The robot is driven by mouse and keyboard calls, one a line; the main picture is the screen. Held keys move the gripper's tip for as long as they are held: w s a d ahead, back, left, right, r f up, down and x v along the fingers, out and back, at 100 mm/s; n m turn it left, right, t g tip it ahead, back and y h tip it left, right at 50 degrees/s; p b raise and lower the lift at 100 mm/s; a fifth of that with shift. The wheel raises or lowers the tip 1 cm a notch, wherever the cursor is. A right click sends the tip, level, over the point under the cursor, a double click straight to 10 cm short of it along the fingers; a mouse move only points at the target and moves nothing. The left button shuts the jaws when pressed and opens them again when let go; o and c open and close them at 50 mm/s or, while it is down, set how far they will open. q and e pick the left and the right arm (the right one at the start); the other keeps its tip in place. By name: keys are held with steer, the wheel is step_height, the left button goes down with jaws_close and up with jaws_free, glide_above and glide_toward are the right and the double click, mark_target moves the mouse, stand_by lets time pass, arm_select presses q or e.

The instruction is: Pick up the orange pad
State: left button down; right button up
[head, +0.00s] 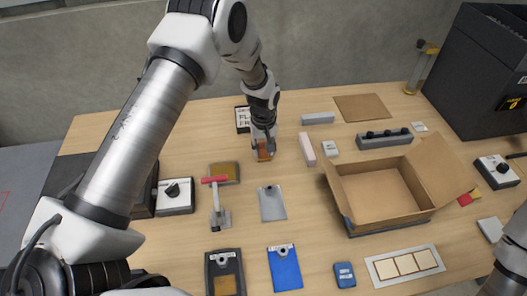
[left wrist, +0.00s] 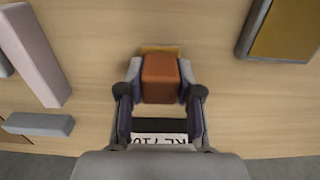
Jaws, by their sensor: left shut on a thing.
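The orange pad (head: 264,152) is at the middle back of the table in the head view, below my left gripper (head: 264,141). In the left wrist view the orange pad (left wrist: 160,76) is a brown-orange block between the two fingers of my left gripper (left wrist: 161,84). The fingers are shut on its sides. A thin yellowish edge (left wrist: 160,49) shows at the pad's far end. I cannot tell whether the pad touches the table. My right gripper does not show.
Close by are a white sign (head: 242,118), a pink block (head: 307,149) and a tan-topped tray (head: 225,172). A toggle clamp (head: 218,203) and a grey clipboard (head: 272,203) lie nearer. An open cardboard box (head: 343,203) stands to the right.

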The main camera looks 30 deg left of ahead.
mark_target(263, 146)
arm_select(q)
step_height(263, 146, up, 10)
steer(key=shift+f+b, duration=0.1)
steer(key=shift+b, duration=0.9)
steer(key=c, duration=1.4)
jaws_free()
steer(key=c, duration=0.4)
